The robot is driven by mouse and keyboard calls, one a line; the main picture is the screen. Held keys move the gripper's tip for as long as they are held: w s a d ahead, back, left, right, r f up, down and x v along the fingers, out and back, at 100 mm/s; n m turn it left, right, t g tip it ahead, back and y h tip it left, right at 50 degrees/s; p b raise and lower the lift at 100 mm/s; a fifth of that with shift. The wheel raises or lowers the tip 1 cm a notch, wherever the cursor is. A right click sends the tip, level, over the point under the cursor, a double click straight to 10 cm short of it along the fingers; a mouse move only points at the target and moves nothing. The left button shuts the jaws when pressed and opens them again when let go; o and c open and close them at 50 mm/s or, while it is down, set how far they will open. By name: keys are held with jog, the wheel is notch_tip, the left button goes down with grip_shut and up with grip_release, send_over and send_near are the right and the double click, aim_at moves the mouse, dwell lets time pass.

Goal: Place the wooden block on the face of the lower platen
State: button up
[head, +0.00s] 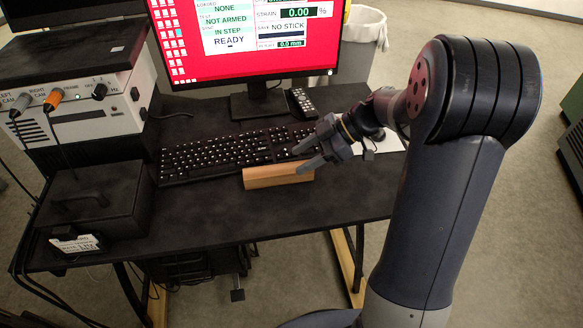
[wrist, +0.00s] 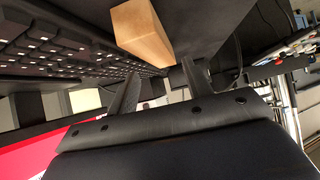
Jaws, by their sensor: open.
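The wooden block (head: 278,176) is a light brown bar lying on the black desk, just in front of the keyboard. My gripper (head: 300,159) is open and empty at the block's right end, with its fingers pointing left. In the wrist view the block (wrist: 142,34) shows beyond my open fingers (wrist: 158,82), not between them. I cannot tell how high the fingertips are over the desk. The lower platen is not in view.
A keyboard (head: 215,155) lies behind the block, with a monitor (head: 245,40) and a dark handset (head: 302,102) farther back. A black case (head: 95,205) and a control box (head: 80,110) stand at the left. The desk's front middle (head: 215,222) is clear.

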aim_at(283, 169)
jog(key=x, duration=0.8)
jog(key=shift+w+f, duration=0.15)
jog(key=shift+w, duration=0.1)
jog(key=c, duration=0.9)
